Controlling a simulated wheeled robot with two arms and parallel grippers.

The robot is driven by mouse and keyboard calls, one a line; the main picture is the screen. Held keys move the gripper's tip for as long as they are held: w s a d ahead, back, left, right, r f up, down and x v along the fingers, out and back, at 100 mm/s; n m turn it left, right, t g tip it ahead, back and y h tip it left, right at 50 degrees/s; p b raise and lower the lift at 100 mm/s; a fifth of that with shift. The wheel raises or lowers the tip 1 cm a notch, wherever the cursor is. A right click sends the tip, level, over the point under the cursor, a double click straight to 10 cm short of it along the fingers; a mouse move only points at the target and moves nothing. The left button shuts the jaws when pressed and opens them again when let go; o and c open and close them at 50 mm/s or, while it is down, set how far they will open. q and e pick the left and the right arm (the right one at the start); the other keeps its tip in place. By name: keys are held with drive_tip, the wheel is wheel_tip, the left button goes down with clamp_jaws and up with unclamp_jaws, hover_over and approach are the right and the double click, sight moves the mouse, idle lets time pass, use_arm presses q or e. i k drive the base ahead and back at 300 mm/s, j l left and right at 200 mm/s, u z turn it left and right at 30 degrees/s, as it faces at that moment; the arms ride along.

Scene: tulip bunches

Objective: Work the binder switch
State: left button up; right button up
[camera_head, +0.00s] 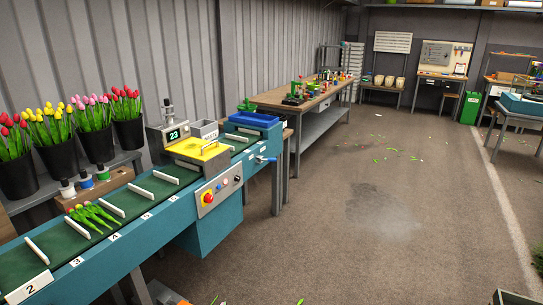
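The binder machine (195,150) stands over the green conveyor, with a yellow plate on top and a small display reading 23. Its grey control panel (219,190) faces the aisle. The panel carries a red button (208,198) on a yellow base and smaller controls to its right, too small to tell their setting. A blue-handled part (265,160) sticks out from the conveyor side to the right of the panel. A tulip bunch (92,215) with red heads lies on the belt to the left of the machine. Neither of my grippers is in view.
The teal conveyor (130,240) has white dividers and numbered slots. Black buckets of tulips (75,155) stand behind it along the wall. A workbench (300,100) continues beyond the conveyor. The brown floor (350,220) to the right is mostly clear, with scattered leaves.

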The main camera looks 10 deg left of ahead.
sight(209, 199)
drive_tip(key=i+u, duration=0.1)
drive_tip(key=i, duration=0.4)
drive_tip(key=i+l+u, duration=0.15)
drive_tip(key=i, duration=0.4)
drive_tip(key=i+l+u, duration=0.1)
drive_tip(key=i, duration=0.4)
drive_tip(key=i+l+u, duration=0.1)
drive_tip(key=i, duration=0.45)
drive_tip(key=i+j+u, duration=0.1)
drive_tip(key=j, duration=0.25)
drive_tip(key=i, duration=0.1)
